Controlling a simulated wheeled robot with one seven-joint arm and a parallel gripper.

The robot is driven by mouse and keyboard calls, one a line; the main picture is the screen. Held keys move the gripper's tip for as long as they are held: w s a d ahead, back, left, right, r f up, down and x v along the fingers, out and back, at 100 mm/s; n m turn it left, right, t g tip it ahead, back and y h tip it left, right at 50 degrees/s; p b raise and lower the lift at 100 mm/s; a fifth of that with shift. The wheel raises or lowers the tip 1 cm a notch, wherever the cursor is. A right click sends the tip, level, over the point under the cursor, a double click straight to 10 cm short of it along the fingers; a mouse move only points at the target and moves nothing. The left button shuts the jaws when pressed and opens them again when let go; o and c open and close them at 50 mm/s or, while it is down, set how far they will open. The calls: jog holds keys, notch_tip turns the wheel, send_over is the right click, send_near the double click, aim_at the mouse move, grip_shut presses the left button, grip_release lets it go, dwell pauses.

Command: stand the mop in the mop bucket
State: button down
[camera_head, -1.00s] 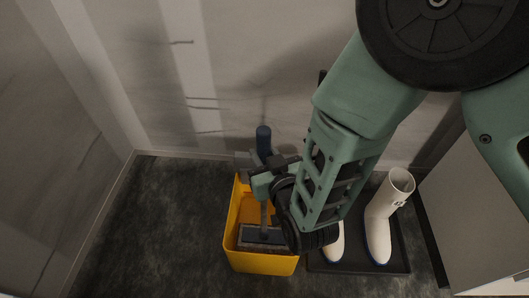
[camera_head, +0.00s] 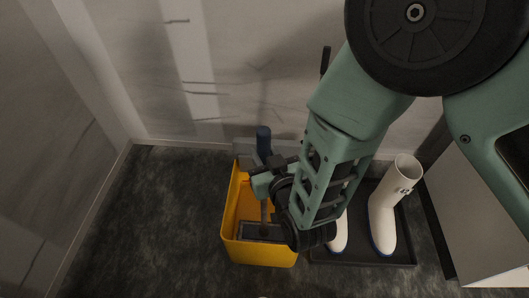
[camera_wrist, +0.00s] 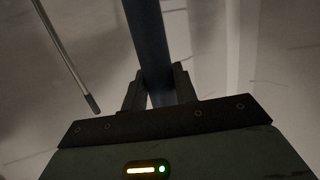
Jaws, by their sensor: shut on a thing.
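The mop has a blue handle (camera_head: 263,142) that rises above the yellow mop bucket (camera_head: 230,225). Its shaft runs down into the bucket, where a grey flat part shows near the front wall. I cannot tell whether that part rests on the bottom. My gripper (camera_head: 262,182) is over the bucket, shut on the mop. In the wrist view the blue handle (camera_wrist: 148,40) passes between the two dark fingers (camera_wrist: 160,88). The handle looks close to upright. My wrist hides part of the bucket's right side.
White boots (camera_head: 382,215) stand on a dark tray (camera_head: 400,245) right of the bucket, one partly hidden by my arm. A pale cabinet (camera_head: 480,220) is at the right. Walls close the back and left. A thin rod (camera_wrist: 65,55) shows in the wrist view. Floor left of the bucket is clear.

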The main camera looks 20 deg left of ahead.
dwell(0.3)
jog(key=c, duration=1)
grip_release()
jog(key=shift+f, duration=0.1)
jog(key=shift+c, duration=0.8)
jog(key=shift+s+d, duration=0.1)
jog(key=p+v, duration=0.1)
jog(key=v, duration=0.8)
jog(key=shift+s+d, duration=0.25)
jog(key=shift+s, duration=0.05)
